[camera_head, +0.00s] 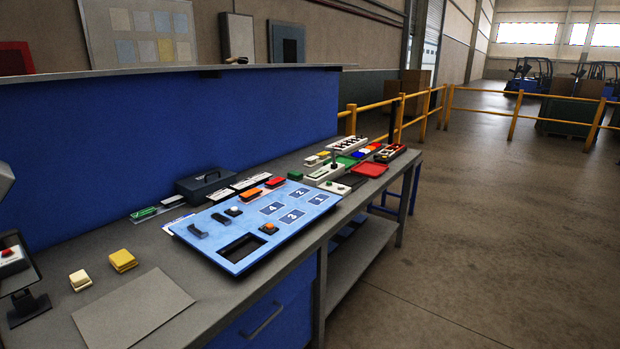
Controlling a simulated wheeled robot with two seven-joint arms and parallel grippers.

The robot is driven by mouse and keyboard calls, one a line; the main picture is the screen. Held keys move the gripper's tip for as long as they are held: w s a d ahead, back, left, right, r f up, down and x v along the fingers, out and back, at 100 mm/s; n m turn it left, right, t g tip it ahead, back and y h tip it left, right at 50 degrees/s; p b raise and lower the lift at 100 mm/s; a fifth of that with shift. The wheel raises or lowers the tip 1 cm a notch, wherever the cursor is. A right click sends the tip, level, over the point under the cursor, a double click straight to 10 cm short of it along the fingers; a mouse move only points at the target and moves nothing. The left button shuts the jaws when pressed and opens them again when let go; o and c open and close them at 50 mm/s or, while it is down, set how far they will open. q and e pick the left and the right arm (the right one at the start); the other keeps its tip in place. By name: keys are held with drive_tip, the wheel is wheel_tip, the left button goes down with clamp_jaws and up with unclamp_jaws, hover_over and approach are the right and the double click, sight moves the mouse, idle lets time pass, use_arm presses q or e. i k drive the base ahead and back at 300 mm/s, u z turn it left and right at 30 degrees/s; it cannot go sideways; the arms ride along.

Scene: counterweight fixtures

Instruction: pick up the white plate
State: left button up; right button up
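A small cream-white block (80,280) lies flat on the grey workbench at the front left; it is the nearest thing to a white plate there. A yellow block (122,261) of similar size lies just right of and behind it, apart from it. A thin flat grey sheet (133,310) lies in front of both. Neither of my grippers is in view.
A light-blue panel (228,250) with numbered squares and a rectangular opening covers the bench middle. A dark stand with a red button (10,252) is at the left edge. Small coloured parts crowd the far end. A blue partition (150,150) stands behind.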

sight(239, 186)
drive_tip(key=z, duration=0.65)
drive_tip(key=i, duration=1.8)
drive_tip(key=u, duration=1.1)
drive_tip(key=i, duration=0.8)
drive_tip(key=u, duration=0.95)
